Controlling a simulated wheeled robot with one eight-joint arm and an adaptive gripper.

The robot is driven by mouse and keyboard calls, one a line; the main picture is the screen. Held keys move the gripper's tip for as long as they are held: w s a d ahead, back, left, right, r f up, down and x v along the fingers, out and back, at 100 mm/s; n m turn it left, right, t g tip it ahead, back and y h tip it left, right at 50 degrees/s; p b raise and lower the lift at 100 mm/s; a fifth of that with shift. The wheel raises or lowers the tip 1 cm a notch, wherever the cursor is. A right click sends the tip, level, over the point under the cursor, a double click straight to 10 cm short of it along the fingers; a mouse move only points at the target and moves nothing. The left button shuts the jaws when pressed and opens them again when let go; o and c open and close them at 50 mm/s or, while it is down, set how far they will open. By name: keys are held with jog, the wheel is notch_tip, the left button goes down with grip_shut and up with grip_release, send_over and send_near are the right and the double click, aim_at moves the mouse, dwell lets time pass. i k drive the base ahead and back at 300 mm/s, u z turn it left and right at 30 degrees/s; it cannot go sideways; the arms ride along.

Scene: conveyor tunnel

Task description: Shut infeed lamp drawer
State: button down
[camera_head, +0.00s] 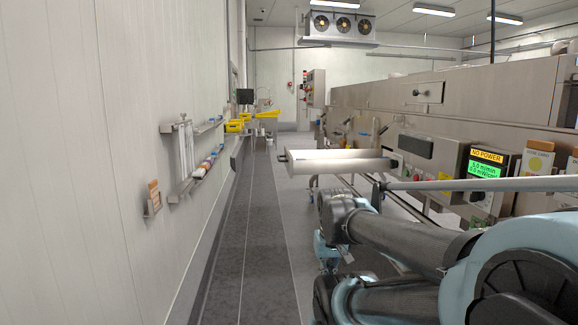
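A shallow metal drawer (335,164) sticks out to the left from the side of the steel conveyor tunnel, into the aisle. It stands open, and its inside shows as a pale strip from this low angle. I cannot read a label that names it as the infeed lamp drawer. My arm reaches in from the lower right, and its dark elbow and light blue joints lie below and in front of the drawer. I cannot make out my gripper's fingers; they are hidden or out of frame.
The tunnel (410,95) runs along the right, with a green-lit NO POWER panel (486,168). A grey rail (480,184) crosses near my arm. The left wall carries small shelves (192,178). The dark aisle floor (245,230) is clear; yellow bins (264,115) stand far back.

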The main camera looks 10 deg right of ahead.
aim_at(294, 167)
jog(key=i, duration=1)
